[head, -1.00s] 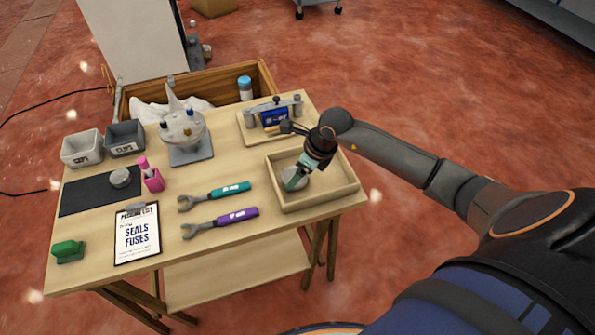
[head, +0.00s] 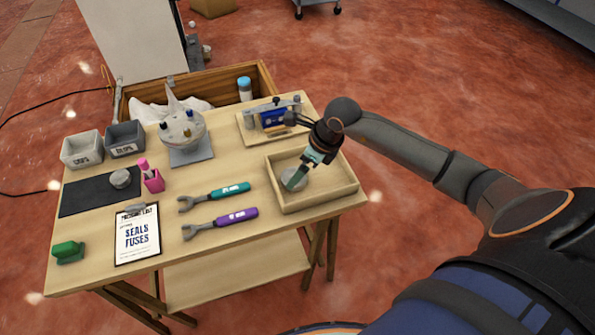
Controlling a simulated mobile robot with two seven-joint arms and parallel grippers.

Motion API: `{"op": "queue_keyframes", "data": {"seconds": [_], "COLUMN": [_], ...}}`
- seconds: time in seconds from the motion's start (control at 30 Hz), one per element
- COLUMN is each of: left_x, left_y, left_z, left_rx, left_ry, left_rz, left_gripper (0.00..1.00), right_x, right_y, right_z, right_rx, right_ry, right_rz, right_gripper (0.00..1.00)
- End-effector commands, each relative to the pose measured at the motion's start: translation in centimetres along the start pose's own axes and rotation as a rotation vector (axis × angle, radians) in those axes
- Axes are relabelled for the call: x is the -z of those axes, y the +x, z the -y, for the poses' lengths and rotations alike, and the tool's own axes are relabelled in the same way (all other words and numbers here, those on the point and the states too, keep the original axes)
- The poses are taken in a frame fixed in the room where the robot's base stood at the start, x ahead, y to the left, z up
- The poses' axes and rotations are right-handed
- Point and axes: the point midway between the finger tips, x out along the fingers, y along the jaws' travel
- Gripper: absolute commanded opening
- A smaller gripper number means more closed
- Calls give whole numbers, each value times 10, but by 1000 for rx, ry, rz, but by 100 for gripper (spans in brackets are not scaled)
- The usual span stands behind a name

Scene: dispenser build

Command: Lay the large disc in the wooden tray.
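The wooden tray (head: 335,192) sits at the right front corner of the table. A grey disc (head: 299,171), which looks like the large one, is inside its left part and appears to lie flat on the tray floor. My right gripper (head: 293,183) reaches down over the tray from the upper right, its teal fingertips in front of the disc and partly hiding it. The fingers overlap in this view, so I cannot tell whether they are open or touch the disc. My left gripper is not in view.
A smaller grey disc (head: 120,178) rests on the black mat (head: 85,196). Two wrenches, teal-handled (head: 228,190) and purple-handled (head: 237,215), lie left of the tray. Behind it is a wooden board (head: 250,132) with a blue device. A clipboard (head: 138,235) lies at the front.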

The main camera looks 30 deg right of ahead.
Motion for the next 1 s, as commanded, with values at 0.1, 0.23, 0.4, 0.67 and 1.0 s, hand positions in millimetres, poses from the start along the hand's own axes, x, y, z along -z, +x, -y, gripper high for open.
{"op": "queue_keyframes", "data": {"seconds": [0.1, 0.23, 0.4, 0.67, 1.0], "left_x": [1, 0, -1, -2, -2], "left_y": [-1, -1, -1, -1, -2], "left_z": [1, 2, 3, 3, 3], "left_rx": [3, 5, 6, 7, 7], "left_ry": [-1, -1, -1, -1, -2], "left_rz": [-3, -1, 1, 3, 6], "left_gripper": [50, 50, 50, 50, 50], "right_x": [0, 0, 0, 0, 0], "right_y": [-29, -56, -79, -89, -89], "right_z": [1, 1, 1, 0, 0], "right_rx": [4, 3, 2, 0, 0], "right_ry": [-3, -1, 1, 2, 1], "right_rz": [1, 1, 1, -1, 0], "right_gripper": [100, 100, 100, 100, 100]}}
